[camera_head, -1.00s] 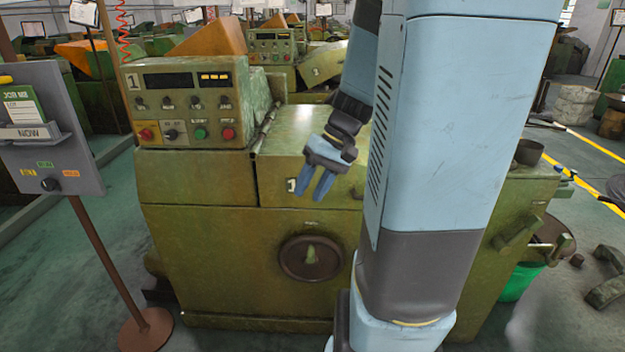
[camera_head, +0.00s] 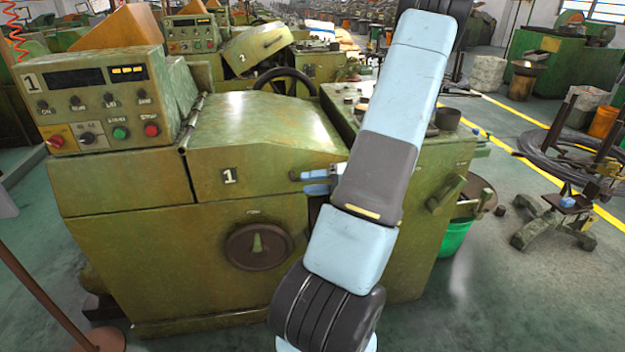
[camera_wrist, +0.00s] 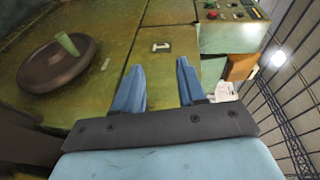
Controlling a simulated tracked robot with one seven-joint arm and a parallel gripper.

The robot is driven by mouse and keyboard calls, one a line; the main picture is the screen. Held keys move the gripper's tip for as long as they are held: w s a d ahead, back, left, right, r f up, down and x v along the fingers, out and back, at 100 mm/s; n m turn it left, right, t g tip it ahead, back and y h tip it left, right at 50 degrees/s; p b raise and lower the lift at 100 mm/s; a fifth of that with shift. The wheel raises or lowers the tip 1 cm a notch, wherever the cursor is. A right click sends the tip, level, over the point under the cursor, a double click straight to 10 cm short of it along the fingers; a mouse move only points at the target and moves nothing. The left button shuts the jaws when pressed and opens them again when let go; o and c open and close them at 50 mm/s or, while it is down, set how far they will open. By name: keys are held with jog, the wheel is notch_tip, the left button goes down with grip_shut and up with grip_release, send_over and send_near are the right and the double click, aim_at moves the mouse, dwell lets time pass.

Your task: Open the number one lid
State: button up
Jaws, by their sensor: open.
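The number one lid (camera_head: 262,125) is the olive-green sloped cover on the machine nearest me in the head view. It is shut, with a white "1" label (camera_head: 229,176) on its front face. A hinge rod (camera_head: 193,122) runs along its left edge. My gripper (camera_head: 310,182) is at the lid's front right, its blue fingers pointing left. My arm hides the lid's right front corner, and I cannot make out a handle. In the wrist view my gripper (camera_wrist: 160,85) is open with nothing between its fingers, and the "1" label (camera_wrist: 161,47) lies ahead of them.
The control panel (camera_head: 98,100) stands left of the lid. A round handwheel (camera_head: 258,246) sits on the machine's front below it. Machine number two (camera_head: 255,50) is behind. A green bucket (camera_head: 455,238) stands at right. A stand with coiled wire (camera_head: 570,160) is farther right.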

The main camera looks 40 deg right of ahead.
jog(key=s+d+f+m+t+h, duration=0.5)
jog(key=d+f+t+h, duration=0.2)
jog(key=d, duration=0.4)
jog(key=x, duration=0.9)
jog(key=a+x, duration=0.1)
jog(key=x, duration=0.3)
jog(key=shift+w+f, duration=0.1)
jog(key=shift+f, duration=0.1)
grip_shut()
